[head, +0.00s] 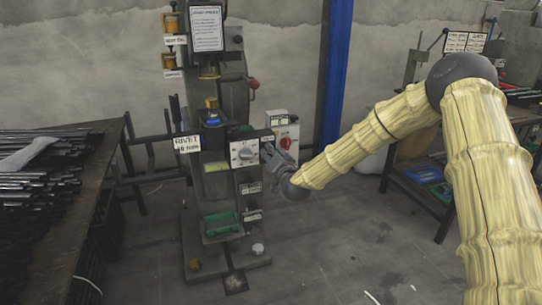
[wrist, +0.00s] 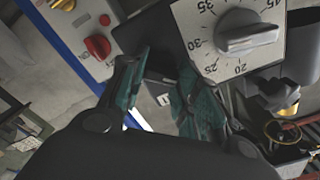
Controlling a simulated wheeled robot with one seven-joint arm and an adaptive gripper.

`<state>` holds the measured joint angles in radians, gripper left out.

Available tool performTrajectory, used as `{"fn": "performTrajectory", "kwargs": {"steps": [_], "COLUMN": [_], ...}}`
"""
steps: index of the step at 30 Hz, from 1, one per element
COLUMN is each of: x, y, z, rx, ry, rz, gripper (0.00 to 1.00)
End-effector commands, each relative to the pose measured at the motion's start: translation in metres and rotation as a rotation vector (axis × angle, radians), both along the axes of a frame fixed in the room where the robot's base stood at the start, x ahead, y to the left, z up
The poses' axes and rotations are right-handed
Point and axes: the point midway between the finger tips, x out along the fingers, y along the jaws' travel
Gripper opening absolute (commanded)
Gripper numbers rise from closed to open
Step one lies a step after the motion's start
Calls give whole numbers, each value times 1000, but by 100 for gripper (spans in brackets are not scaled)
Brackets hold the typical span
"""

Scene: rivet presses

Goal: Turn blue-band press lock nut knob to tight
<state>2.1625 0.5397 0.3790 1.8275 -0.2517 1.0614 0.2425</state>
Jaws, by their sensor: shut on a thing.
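The grey-green press (head: 235,100) stands upright in the head view, with a blue band (head: 213,122) around its ram. My gripper (head: 268,150) is at the right side of the press's dial box, just right of the white dial (head: 244,153). In the wrist view, the teal fingers of my gripper (wrist: 164,65) are shut on a dark part (wrist: 160,66) beside the dial plate. It is in the place of a lock nut knob, but its shape and marks are mostly hidden by the fingers. The dial's grey pointer knob (wrist: 246,34) is apart from the fingers.
A grey box with a red knob (head: 286,143) is close to the right of my gripper; the red knob also shows in the wrist view (wrist: 98,46). A rod-laden table (head: 98,165) stands at left, a blue post (head: 335,70) behind.

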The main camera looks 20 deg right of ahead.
Motion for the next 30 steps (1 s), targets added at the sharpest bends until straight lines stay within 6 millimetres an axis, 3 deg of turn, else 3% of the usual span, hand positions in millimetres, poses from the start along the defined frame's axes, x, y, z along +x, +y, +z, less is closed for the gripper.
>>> {"fn": "performTrajectory", "kwargs": {"steps": [18,30], "x": [0,0], "y": [-3,-3], "z": [-7,-6], "rx": [569,790], "ry": [22,29], "rz": [-4,-4], "gripper": [8,8]}}
